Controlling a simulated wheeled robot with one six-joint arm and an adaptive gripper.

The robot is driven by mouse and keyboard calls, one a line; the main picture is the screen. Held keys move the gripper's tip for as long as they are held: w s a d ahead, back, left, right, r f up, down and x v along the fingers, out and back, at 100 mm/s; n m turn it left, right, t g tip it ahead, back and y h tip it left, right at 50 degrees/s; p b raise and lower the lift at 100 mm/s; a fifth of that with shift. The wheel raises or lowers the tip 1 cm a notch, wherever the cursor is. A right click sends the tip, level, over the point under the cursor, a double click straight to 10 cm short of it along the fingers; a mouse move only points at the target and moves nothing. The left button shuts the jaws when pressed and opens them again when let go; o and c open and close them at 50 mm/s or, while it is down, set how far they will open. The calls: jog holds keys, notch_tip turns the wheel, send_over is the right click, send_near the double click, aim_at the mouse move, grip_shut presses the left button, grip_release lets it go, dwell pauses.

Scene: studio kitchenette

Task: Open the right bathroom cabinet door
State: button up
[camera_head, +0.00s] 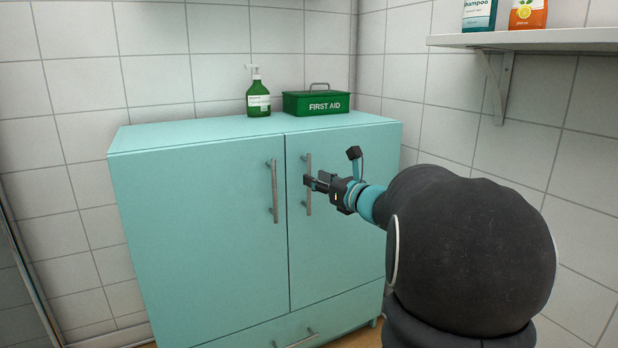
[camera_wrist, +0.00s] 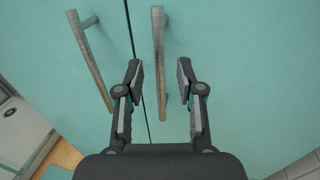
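The teal cabinet has a left door (camera_head: 200,235) and a right door (camera_head: 340,250), both shut, with a narrow seam between them. The right door's grey vertical bar handle (camera_head: 308,160) is partly hidden by my gripper (camera_head: 312,182). In the wrist view, my gripper (camera_wrist: 158,75) is open, with its two fingers apart on either side of the right handle (camera_wrist: 160,50). I see a gap between the handle and each finger. The left door's handle (camera_head: 273,190) is just left of the seam and also shows in the wrist view (camera_wrist: 88,55).
A green pump bottle (camera_head: 258,98) and a green first aid box (camera_head: 316,103) stand on the cabinet top. A drawer with a handle (camera_head: 297,341) is below the doors. A wall shelf (camera_head: 540,38) with bottles is at upper right.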

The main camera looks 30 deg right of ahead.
jog(key=shift+x, duration=1.8)
grip_shut()
